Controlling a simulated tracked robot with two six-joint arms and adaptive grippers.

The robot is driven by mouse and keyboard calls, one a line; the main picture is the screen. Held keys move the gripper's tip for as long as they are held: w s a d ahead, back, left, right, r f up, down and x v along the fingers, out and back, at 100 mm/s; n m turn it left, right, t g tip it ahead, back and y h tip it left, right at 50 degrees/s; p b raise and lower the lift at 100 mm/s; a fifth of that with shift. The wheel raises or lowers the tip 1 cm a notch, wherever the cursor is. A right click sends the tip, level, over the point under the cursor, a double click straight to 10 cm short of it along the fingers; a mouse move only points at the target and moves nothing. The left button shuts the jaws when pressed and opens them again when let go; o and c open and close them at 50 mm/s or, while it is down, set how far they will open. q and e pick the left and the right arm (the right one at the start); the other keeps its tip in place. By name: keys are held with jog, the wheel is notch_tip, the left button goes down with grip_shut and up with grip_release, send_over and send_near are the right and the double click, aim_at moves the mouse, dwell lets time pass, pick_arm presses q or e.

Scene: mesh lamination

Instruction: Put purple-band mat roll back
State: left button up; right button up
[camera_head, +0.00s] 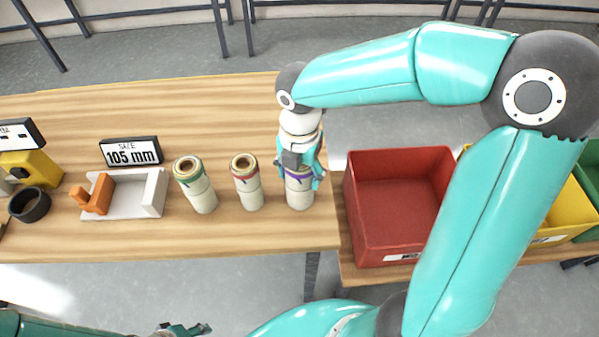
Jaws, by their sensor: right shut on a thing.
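The purple-band mat roll (299,199) stands upright at the right end of the wooden table, and its base appears to be on the tabletop. My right gripper (300,178) comes down from above and is shut on the upper part of this roll, covering much of its top. A red-band roll (247,183) and a green-band roll (195,186) stand upright in a row to its left, apart from it. My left gripper (188,329) shows only partly at the bottom edge, away from the table; its jaw state is unclear.
A red bin (392,253) stands just right of the table, with a yellow bin (557,226) and a green bin (592,172) beyond. On the left are a "105 mm" sign (131,152), a white tray (155,193) with an orange-handled tool, and a black ring (30,205).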

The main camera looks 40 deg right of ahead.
jog(key=o, duration=1.6)
jog(key=shift+f, duration=0.1)
jog(key=shift+c, duration=0.2)
notch_tip(320, 180, up, 12)
jog(key=shift+r+p, duration=0.1)
jog(key=shift+p, duration=0.45)
